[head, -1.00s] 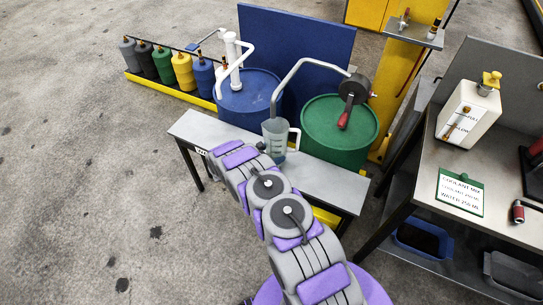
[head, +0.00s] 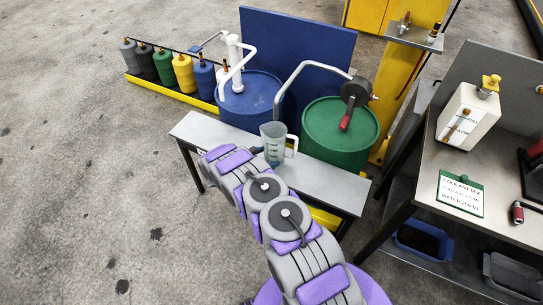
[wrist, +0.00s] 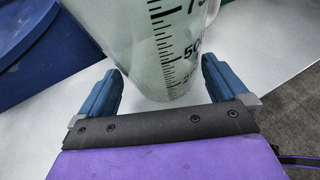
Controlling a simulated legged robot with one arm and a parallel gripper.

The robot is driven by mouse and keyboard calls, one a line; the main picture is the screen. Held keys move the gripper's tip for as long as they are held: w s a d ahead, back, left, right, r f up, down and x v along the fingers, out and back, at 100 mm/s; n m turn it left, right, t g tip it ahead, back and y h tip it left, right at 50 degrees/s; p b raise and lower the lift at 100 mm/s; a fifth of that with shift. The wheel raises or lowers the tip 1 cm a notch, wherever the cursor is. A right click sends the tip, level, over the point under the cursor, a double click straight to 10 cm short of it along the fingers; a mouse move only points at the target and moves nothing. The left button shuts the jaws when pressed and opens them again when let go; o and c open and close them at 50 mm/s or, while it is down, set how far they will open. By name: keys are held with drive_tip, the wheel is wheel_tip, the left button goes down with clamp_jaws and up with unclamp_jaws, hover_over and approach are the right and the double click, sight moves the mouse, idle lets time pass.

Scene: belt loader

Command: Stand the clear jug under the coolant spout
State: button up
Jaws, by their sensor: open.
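The clear jug (head: 272,142) stands upright on the narrow grey bench, its handle to the right. In the wrist view the jug (wrist: 165,45) shows black scale marks, with its rim out of frame. My gripper (wrist: 160,88) is open, with one blue finger on each side of the jug's lower part and gaps visible beside it. In the head view my arm partly hides the gripper. A bent grey spout (head: 299,72) runs from the green drum's crank pump, and its tip appears just above the jug's mouth. Exact alignment in depth is hard to tell.
The green drum (head: 340,137) and blue drum (head: 247,98) stand behind the bench (head: 325,187). A white pump (head: 235,62) tops the blue drum. At right, a workbench (head: 430,165) holds a white container (head: 467,117) and a sign (head: 461,194). Open floor lies left.

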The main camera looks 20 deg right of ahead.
drive_tip(key=p+v, duration=0.2)
drive_tip(key=v, duration=0.7)
drive_tip(key=s+d+r+m+g, duration=0.2)
drive_tip(key=s+d+r+m, duration=0.15)
drive_tip(key=r, duration=0.65)
drive_tip(key=s+d+r+m+g, duration=0.2)
drive_tip(key=d+r+m, duration=0.15)
drive_tip(key=r, duration=0.65)
drive_tip(key=s+r+m+g+y, duration=0.3)
drive_tip(key=s+r+m, duration=0.2)
drive_tip(key=s+r, duration=0.55)
drive_tip(key=s+a+r+m+y, duration=0.3)
drive_tip(key=s+a, duration=0.1)
drive_tip(key=s, duration=0.6)
drive_tip(key=s+a+r+m+t+y, duration=0.1)
drive_tip(key=s+a+r+m+y, duration=0.2)
drive_tip(key=s, duration=0.7)
drive_tip(key=s+a+r+m+y, duration=0.3)
drive_tip(key=s+a, duration=0.4)
drive_tip(key=s, duration=0.3)
drive_tip(key=shift+s+r+t+y, duration=0.3)
drive_tip(key=shift+s+y, duration=0.05)
drive_tip(key=shift+y, duration=0.25)
drive_tip(key=shift+m, duration=0.3)
